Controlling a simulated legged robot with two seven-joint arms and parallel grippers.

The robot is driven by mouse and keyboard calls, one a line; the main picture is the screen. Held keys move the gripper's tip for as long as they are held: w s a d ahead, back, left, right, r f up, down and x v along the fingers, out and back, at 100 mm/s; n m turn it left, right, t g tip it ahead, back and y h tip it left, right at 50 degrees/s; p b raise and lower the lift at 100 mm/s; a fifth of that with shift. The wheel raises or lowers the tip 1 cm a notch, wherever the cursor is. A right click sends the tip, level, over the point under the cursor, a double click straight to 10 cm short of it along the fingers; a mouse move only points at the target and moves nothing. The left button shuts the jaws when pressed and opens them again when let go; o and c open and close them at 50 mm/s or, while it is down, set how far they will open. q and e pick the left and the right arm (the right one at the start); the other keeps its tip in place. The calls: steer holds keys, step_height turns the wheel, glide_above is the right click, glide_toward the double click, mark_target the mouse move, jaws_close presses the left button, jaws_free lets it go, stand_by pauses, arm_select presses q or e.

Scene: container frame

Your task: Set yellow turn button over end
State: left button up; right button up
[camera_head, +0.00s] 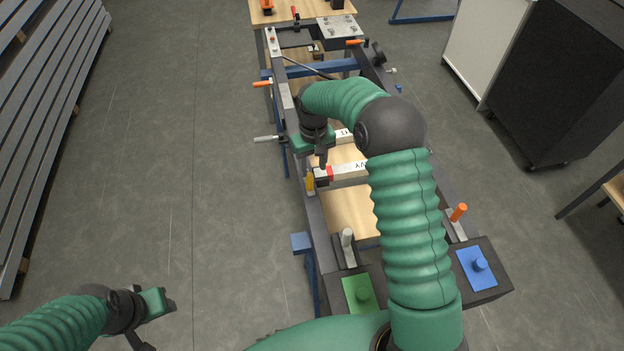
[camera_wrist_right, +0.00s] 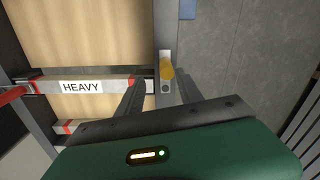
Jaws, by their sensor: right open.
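The yellow turn button (camera_head: 310,182) sits on a small metal plate on the frame's left rail, beside the end of the bar labelled HEAVY (camera_head: 345,171). In the right wrist view the turn button (camera_wrist_right: 168,72) lies along the rail, and the HEAVY bar's end (camera_wrist_right: 143,86) is just left of it, apart. My right gripper (camera_head: 318,168) is above the rail close to the button. Its two fingers (camera_wrist_right: 160,88) are spread and empty, one on each side of the button's plate in the picture. My left gripper (camera_head: 165,302) is away at the lower left, over the floor.
A second labelled bar (camera_head: 343,136) crosses the frame farther back. Orange handles (camera_head: 262,84) stick out along the frame.

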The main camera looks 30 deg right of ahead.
mark_target(310, 174)
steer(key=f, duration=0.1)
steer(key=a+f, duration=0.1)
steer(key=f, duration=0.1)
steer(key=a+f, duration=0.1)
steer(key=f, duration=0.1)
steer(key=shift+f, duration=0.7)
steer(key=shift+d+f, duration=0.35)
steer(key=shift+d, duration=0.4)
steer(key=shift+c, duration=2.5)
steer(key=shift+a+r, duration=0.15)
steer(key=shift+a, duration=0.3)
jaws_close()
arm_select(q)
steer(key=shift+w+a, duration=0.1)
steer(key=shift+a, duration=0.7)
steer(key=shift+d, duration=0.1)
arm_select(e)
steer(key=shift+w+d, duration=0.1)
steer(key=shift+d, duration=0.1)
